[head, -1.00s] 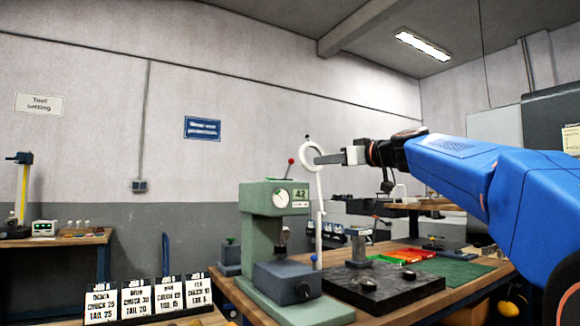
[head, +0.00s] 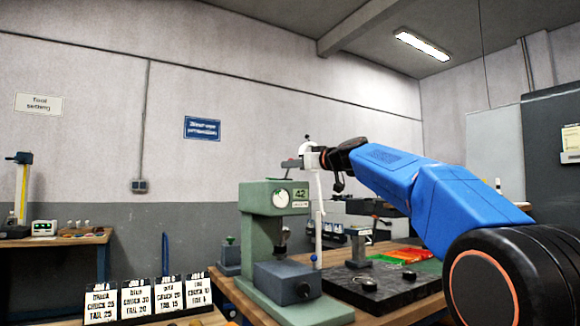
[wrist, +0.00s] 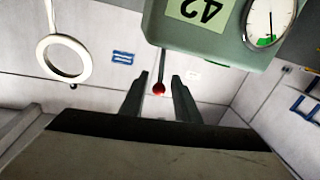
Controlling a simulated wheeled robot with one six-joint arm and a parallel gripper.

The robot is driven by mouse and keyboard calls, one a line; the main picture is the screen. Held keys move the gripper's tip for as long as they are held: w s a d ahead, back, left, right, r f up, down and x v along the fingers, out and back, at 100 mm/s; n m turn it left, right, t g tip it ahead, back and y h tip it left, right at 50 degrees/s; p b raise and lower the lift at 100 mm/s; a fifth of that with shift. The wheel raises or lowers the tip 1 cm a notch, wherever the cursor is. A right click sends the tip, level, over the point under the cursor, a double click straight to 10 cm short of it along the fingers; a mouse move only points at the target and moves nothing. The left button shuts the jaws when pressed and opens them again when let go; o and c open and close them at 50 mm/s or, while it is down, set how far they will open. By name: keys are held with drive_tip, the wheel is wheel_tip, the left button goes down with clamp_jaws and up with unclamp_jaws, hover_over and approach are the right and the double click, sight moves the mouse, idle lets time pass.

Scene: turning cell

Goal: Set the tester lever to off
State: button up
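The green tester (head: 262,240) stands on the bench, with a round dial and a label reading 42. In the wrist view its body (wrist: 205,45) fills the top right. Its lever (wrist: 162,62) is a thin rod with a red ball knob (wrist: 159,88). The knob appears between the two fingers of my gripper (wrist: 160,78), with gaps on both sides. My gripper (head: 291,163) is open above the tester in the head view and mostly hides the lever there. I cannot tell how deep the knob sits between the fingers.
A white ring on a post (wrist: 64,58) stands close beside the gripper; in the head view its post (head: 318,225) is right of the tester. A dark plate (head: 385,288) and a red tray (head: 405,254) lie farther right. Job cards (head: 140,298) stand at the lower left.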

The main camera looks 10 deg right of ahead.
drive_tip(key=shift+x, duration=1)
clamp_jaws()
